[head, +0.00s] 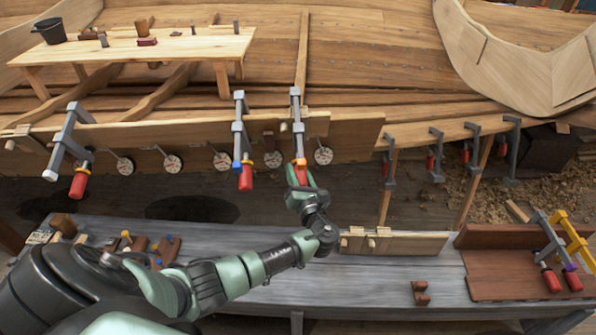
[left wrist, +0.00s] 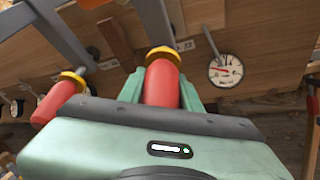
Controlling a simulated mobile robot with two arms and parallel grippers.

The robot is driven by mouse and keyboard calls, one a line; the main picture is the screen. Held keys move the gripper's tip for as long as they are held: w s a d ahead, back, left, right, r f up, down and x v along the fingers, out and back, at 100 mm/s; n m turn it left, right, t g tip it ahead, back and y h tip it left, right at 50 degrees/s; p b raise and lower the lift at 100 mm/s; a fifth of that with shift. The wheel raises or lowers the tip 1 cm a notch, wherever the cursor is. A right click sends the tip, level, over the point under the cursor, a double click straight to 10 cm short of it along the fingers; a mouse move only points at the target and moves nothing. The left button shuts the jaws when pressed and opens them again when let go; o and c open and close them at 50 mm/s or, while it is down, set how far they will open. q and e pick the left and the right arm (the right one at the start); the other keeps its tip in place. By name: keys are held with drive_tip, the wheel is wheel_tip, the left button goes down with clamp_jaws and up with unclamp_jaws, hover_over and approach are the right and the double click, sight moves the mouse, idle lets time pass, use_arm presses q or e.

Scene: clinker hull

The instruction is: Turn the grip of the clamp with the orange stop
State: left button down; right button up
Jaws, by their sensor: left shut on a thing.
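The clamp with the orange stop (head: 297,125) hangs upright on the hull's lower plank, right of the middle clamp. Its orange stop (head: 300,162) sits just above its red grip (head: 302,174). My left gripper (head: 303,180) reaches up from below and is shut on this grip. In the left wrist view the red grip (left wrist: 163,84) stands between my two green fingers, with the stop (left wrist: 162,52) at its far end. The grip's lower end is hidden by my gripper. My right gripper is not in view.
A neighbouring clamp (head: 240,135) with a red grip hangs close on the left. Round dials (head: 323,155) line the plank on both sides. A grey bench (head: 390,290) runs below, with wooden pieces and clamps at its right end. Several clamps hang further right.

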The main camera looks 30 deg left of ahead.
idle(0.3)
use_arm(q)
drive_tip(key=c, duration=1)
unclamp_jaws()
drive_tip(key=shift+o, duration=0.2)
drive_tip(key=v, duration=0.8)
